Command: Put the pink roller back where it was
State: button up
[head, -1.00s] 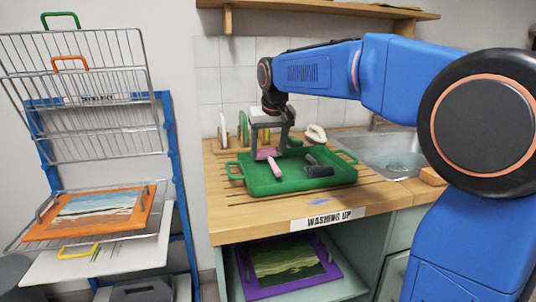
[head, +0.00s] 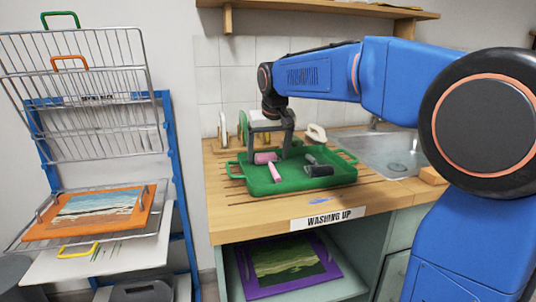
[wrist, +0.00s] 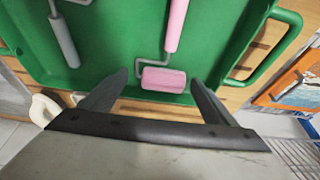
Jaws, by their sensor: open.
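The pink roller (head: 265,158) lies in the green tray (head: 262,186) on the counter, in the tray's left half. In the wrist view the pink roller head (wrist: 164,80) is near the tray's edge, its pink handle pointing away from my gripper. My gripper (wrist: 158,84) is open, with one finger on each side of the roller head and a gap at both sides. In the head view my gripper (head: 268,152) is low over the tray's back left part. A dark grey roller (head: 318,170) lies in the tray's right half.
A sink (head: 385,155) is right of the tray. White and green upright items (head: 241,128) stand behind it near the tiled wall. A wire drying rack (head: 85,95) with an orange-framed picture (head: 92,210) stands left. A shelf (head: 320,8) hangs above.

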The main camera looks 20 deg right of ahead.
jog(key=v, duration=1.1)
jog(key=shift+r, duration=0.25)
jog(key=shift+s, duration=0.15)
